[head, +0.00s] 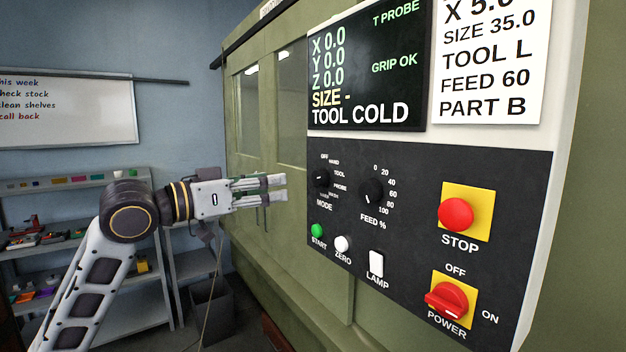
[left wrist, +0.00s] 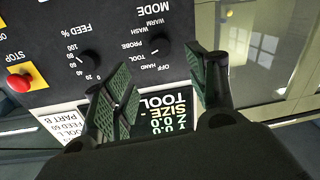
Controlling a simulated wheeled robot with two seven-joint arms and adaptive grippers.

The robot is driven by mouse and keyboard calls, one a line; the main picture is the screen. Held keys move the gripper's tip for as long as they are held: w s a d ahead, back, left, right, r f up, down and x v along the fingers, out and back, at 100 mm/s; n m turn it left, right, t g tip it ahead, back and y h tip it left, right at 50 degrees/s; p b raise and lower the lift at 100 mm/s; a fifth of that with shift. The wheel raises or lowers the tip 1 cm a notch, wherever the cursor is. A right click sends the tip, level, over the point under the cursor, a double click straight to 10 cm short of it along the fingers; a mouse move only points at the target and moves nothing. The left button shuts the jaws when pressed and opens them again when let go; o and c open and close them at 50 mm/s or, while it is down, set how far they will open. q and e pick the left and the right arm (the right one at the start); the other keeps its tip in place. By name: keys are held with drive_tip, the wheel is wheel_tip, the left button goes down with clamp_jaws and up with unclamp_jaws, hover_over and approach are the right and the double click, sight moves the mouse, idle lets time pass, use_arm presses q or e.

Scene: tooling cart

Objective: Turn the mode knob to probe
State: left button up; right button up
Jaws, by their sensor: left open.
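The black mode knob (head: 320,178) is on the left of the dark control panel, with labels OFF, HAND, TOOL, PROBE, WASH and WARM around it. Its pointer is too small to read. My left gripper (head: 282,188) is open and empty, left of the mode knob and apart from it in the head view. In the left wrist view, which is upside down, the mode knob (left wrist: 160,50) appears between and beyond the open fingers (left wrist: 158,82). My right gripper is not in view.
The feed knob (head: 371,191) is right of the mode knob. Below are a green start button (head: 317,231), white zero button (head: 342,243) and lamp switch (head: 376,263). The red stop button (head: 456,214) and power switch (head: 447,299) are farther right. The screen (head: 368,75) shows T PROBE and TOOL COLD.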

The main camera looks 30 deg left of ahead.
sight(316, 179)
use_arm(q)
drive_tip(key=p+x, duration=0.2)
drive_tip(key=x, duration=0.6)
drive_tip(key=shift+w, duration=0.15)
drive_tip(key=shift+w+d, duration=0.25)
drive_tip(key=shift+w, duration=0.3)
drive_tip(key=shift+p+x, duration=0.4)
drive_tip(key=shift+x, duration=0.4)
drive_tip(key=shift+w+d, duration=0.15)
drive_tip(key=shift+w, duration=0.25)
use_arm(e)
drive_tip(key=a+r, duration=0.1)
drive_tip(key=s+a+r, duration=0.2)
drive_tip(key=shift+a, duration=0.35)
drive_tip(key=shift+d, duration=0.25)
